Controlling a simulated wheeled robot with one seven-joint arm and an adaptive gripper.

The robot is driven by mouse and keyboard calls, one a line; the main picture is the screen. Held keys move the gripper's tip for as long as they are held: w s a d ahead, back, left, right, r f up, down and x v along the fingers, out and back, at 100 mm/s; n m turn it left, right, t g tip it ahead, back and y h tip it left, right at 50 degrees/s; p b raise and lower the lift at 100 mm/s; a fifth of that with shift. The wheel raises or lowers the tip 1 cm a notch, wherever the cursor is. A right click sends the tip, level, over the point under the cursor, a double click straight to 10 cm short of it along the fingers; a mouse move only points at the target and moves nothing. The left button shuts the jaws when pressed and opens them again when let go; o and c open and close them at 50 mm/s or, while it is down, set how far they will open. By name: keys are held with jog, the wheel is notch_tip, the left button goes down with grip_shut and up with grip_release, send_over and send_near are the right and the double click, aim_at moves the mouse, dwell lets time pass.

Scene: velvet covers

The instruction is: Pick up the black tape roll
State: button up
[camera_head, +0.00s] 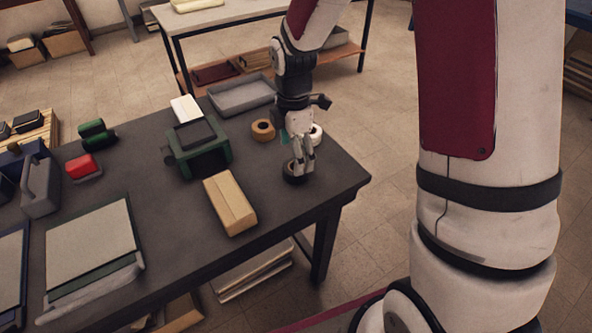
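The black tape roll (293,179) lies flat on the dark table, near its right end. My gripper (300,172) points down right at the roll, with its fingertips over and in front of it. The fingers cover part of the roll. Two finger parts show with a small gap between them, but I cannot tell whether they are closed on the roll's wall. The roll appears to rest on the table top.
A tan tape roll (263,130) and a white roll (316,133) lie just behind my gripper. A cardboard box (230,204), a green box (198,148) and a grey tray (243,95) stand to the left. The table's right edge (352,163) is close.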

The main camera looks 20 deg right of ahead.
jog(key=f, duration=0.4)
jog(key=shift+d+f, duration=0.25)
jog(key=shift+f, duration=0.15)
jog(key=c, duration=1.3)
